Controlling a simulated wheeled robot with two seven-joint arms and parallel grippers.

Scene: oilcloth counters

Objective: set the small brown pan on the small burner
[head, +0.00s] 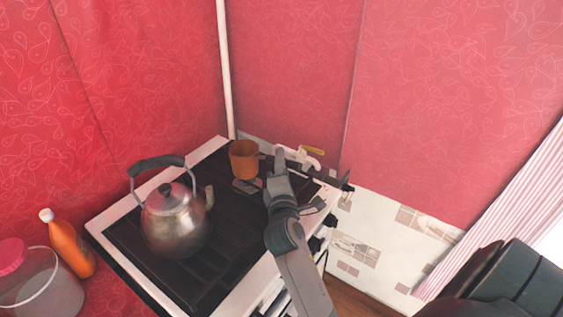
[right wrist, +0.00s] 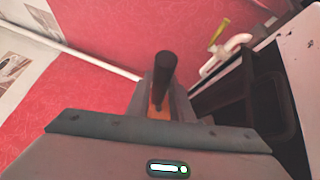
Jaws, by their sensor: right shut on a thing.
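The small brown pan (head: 244,160) is an orange-brown, straight-sided pot, upright over the back part of the dark stove top (head: 130,240). My right gripper (head: 268,178) is just to the right of the pan, shut on it. In the right wrist view the fingers (right wrist: 160,105) close around a dark brown handle (right wrist: 165,70), with a bit of orange showing between them. The small burner is hard to make out under the pan and gripper. I cannot tell whether the pan touches the stove. My left gripper is not in view.
A metal kettle (head: 174,220) stands on the stove to the left of the pan. An orange bottle (head: 68,245) and a pink-lidded jar (head: 38,290) stand at the far left. A white pipe with a yellow lever (head: 312,150) runs behind the stove. Red walls close off the back.

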